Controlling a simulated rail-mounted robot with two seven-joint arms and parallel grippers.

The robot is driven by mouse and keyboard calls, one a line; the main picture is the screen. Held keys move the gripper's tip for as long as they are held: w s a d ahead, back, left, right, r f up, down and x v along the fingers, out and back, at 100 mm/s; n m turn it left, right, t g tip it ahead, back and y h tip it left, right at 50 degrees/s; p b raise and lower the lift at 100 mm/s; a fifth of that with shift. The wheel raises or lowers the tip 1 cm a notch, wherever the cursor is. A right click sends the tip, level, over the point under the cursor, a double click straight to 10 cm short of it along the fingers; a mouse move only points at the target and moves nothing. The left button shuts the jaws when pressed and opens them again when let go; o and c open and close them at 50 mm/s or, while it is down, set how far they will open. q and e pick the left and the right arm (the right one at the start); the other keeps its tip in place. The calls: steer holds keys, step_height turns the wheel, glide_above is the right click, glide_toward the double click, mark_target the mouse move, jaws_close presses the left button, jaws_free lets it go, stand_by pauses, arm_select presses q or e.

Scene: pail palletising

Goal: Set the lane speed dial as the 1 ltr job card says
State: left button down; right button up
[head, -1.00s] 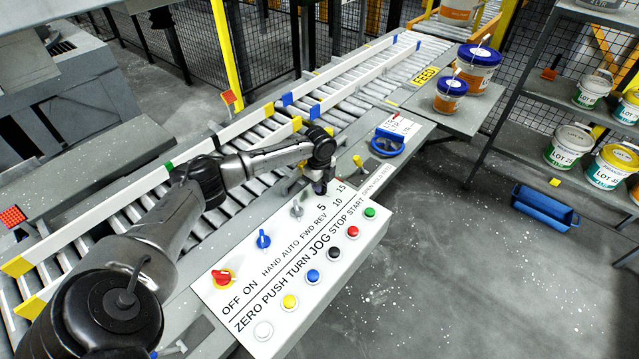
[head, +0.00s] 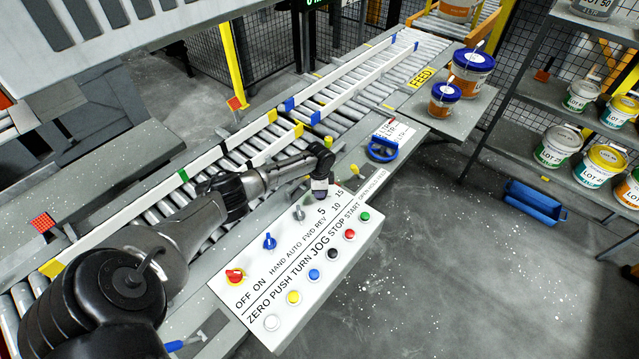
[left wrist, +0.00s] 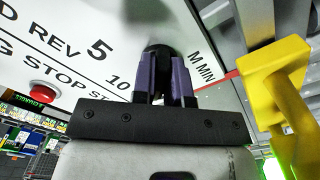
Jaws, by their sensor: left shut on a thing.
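The lane speed dial is a dark knob (left wrist: 160,52) on the white control panel (head: 300,262), beside the printed 5, 10 and 15. My left gripper (head: 320,188) points down onto it; its purple fingers (left wrist: 164,78) are shut on the knob in the left wrist view. The knob's pointer is hidden, so I cannot tell its setting. A white card with LTR lettering (head: 398,132) lies behind the blue handwheel (head: 382,149); its full text is too small to read. My right gripper is not in view.
A yellow-handled lever (head: 355,169) stands close beside the gripper; its yellow handle (left wrist: 275,78) looms at right in the wrist view. A grey switch (head: 299,212), blue switch (head: 269,241) and red switch (head: 235,276) lie nearer. The roller conveyor (head: 345,95) runs behind.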

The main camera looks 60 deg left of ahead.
arm_select(q)
steer(key=shift+d+r+n+p, duration=0.1)
steer(key=shift+n+p, duration=1.1)
steer(key=shift+n, duration=0.6)
steer(key=c, duration=1.1)
jaws_free()
steer(key=shift+c, duration=0.2)
step_height(320, 180, up, 14)
steer(key=p, duration=0.3)
steer(key=shift+n, duration=0.3)
